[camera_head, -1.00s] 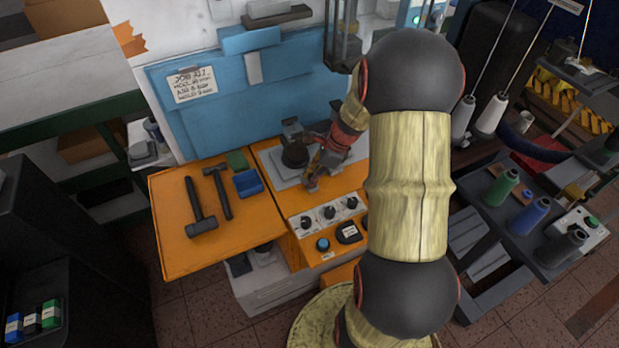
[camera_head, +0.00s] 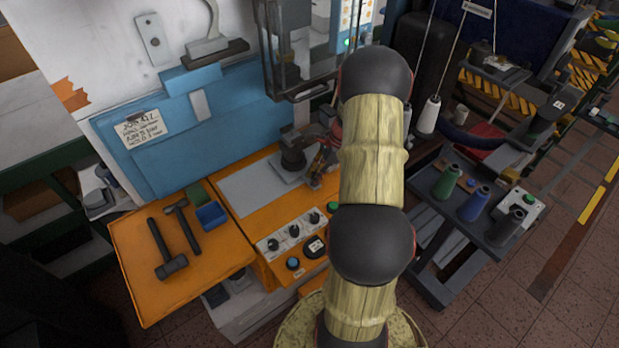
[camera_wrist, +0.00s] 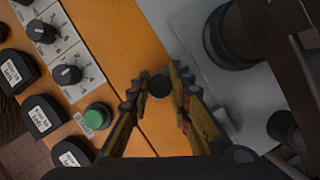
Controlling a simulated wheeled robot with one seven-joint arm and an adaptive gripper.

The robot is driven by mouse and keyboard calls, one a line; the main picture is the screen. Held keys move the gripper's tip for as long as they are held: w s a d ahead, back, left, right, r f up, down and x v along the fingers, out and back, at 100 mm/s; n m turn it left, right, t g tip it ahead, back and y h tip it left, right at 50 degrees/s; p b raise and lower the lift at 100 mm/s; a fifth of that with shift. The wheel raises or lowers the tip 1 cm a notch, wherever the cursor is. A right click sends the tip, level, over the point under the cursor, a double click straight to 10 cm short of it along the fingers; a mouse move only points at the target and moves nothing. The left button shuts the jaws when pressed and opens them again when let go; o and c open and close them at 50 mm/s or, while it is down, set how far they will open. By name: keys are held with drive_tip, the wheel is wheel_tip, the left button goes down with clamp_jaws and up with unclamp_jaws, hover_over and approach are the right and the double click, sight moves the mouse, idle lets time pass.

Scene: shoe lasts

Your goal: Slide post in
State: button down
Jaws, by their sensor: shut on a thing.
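In the wrist view my gripper (camera_wrist: 157,88) is shut on a dark round post (camera_wrist: 159,84), seen nearly end-on between the fingertips. The post is over the orange machine top, near the edge of the grey metal plate (camera_wrist: 172,25). A dark cylindrical fixture (camera_wrist: 232,38) stands on the plate to the right of the post, apart from it. The fixture also shows in the head view (camera_head: 293,157). There my gripper (camera_head: 318,172) is low over the machine, right of the fixture and partly hidden by my arm. The post cannot be made out in the head view.
Control knobs (camera_wrist: 66,75) and a green button (camera_wrist: 97,116) lie left of my gripper in the wrist view. Another dark round part (camera_wrist: 284,129) is at right. Two hammers (camera_head: 167,262) and a blue tray (camera_head: 211,215) lie on the orange side table.

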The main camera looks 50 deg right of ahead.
drive_tip(key=shift+d, duration=0.25)
drive_tip(key=c, duration=1.9)
unclamp_jaws()
drive_tip(key=shift+s+d, duration=0.1)
drive_tip(key=shift+d, duration=0.05)
drive_tip(key=shift+o, duration=1.4)
drive_tip(key=v, duration=1.2)
drive_tip(key=shift+a, duration=0.25)
